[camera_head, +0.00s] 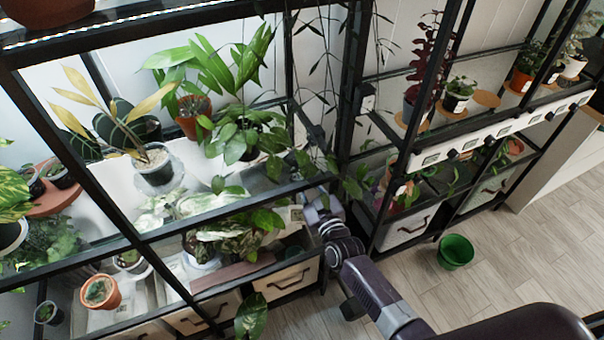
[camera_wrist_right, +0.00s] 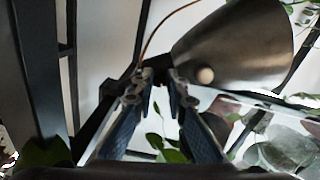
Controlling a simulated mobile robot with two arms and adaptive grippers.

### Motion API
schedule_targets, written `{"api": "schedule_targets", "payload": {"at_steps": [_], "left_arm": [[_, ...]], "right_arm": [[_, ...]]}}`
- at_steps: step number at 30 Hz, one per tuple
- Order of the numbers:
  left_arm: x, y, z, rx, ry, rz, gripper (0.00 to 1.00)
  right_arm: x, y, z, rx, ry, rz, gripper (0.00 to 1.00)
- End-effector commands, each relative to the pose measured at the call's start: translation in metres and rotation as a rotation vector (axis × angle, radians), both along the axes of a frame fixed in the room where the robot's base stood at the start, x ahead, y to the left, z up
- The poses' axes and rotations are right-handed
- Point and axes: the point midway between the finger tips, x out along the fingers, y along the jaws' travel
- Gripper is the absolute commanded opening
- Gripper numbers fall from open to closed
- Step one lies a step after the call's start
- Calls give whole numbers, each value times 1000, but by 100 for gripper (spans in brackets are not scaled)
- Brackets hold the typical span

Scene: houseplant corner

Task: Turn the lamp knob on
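In the right wrist view, a dark metal lamp shade (camera_wrist_right: 235,45) hangs at the upper right. A small round pale knob (camera_wrist_right: 205,75) sits on its lower side. My right gripper (camera_wrist_right: 162,78) is open, with a narrow gap between its fingertips. I cannot make out the lamp there. My left gripper is not in view.
Black shelf posts and a glass shelf (camera_head: 220,205) surround my right arm. Leafy plants (camera_head: 245,130) crowd the shelves. A green pot (camera_head: 455,251) stands on the wooden floor, which is mostly clear at the right. A thin cable (camera_wrist_right: 160,28) runs beside the lamp.

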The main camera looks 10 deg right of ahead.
Motion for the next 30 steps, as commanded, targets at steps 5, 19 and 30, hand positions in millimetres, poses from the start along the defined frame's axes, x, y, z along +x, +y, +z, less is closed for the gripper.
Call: {"api": "schedule_targets", "payload": {"at_steps": [5,19,30], "left_arm": [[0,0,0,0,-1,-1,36],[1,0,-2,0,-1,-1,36],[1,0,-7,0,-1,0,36]], "right_arm": [[0,0,0,6,1,1,0],[0,0,0,240,46,1,0],[-1,1,-1,583,114,1,0]]}}
